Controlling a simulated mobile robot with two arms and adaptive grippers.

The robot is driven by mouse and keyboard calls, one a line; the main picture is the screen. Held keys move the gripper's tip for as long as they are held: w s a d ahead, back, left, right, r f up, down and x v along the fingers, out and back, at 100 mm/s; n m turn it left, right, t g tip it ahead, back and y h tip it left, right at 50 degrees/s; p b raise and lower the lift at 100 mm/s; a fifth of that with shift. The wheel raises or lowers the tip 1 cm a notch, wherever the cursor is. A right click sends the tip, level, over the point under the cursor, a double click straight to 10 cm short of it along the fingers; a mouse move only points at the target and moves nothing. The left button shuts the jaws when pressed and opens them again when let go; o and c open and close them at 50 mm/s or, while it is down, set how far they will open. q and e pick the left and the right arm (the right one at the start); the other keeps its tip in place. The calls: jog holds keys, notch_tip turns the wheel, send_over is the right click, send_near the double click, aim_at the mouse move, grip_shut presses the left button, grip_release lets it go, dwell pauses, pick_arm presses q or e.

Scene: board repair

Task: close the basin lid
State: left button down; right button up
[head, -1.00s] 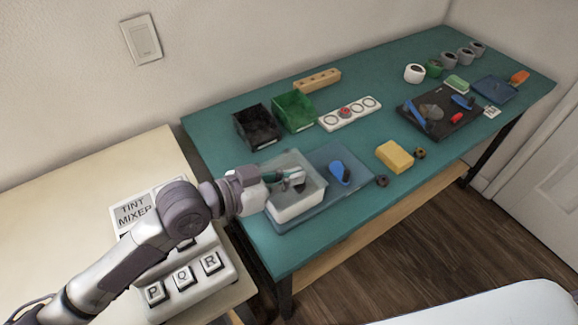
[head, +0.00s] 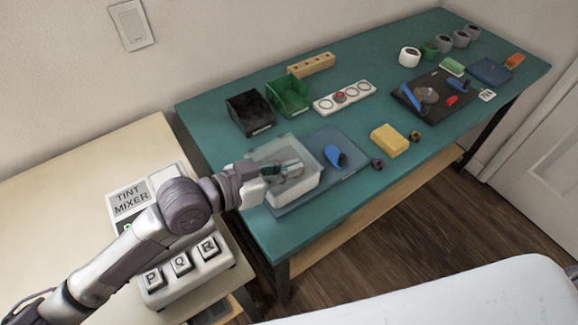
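The basin (head: 296,190) is a whitish box with a pale, see-through upper part, on the near left of the green table. A clear sheet that looks like its lid (head: 285,148) shows at its back and top; its exact angle is hard to tell. My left gripper (head: 290,171) reaches in from the left over the basin. Its grey and teal fingers show at or through the clear part, so I cannot tell whether they touch the lid or grip anything. My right gripper is not in view.
A blue mat (head: 352,166) lies under the basin, with a blue-handled tool (head: 335,156) on it. Black (head: 250,113) and green (head: 288,96) bins stand behind. A yellow sponge (head: 389,140) lies to the right. The tint mixer (head: 185,265) sits below my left arm.

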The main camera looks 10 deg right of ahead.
pick_arm(q)
notch_tip(320, 180, up, 5)
jog(key=p, duration=0.4)
jog(key=shift+p, duration=0.35)
jog(key=shift+s+a+f+b, duration=0.15)
jog(key=shift+s+a+b, duration=0.2)
jog(key=shift+a, duration=0.25)
jog(key=shift+s+a+f+b, duration=0.15)
jog(key=shift+s+a+b, duration=0.2)
jog(key=shift+a, duration=0.2)
jog(key=b+v, duration=0.1)
jog(key=v, duration=0.6)
jog(key=shift+r, duration=0.2)
jog(key=shift+a, duration=0.1)
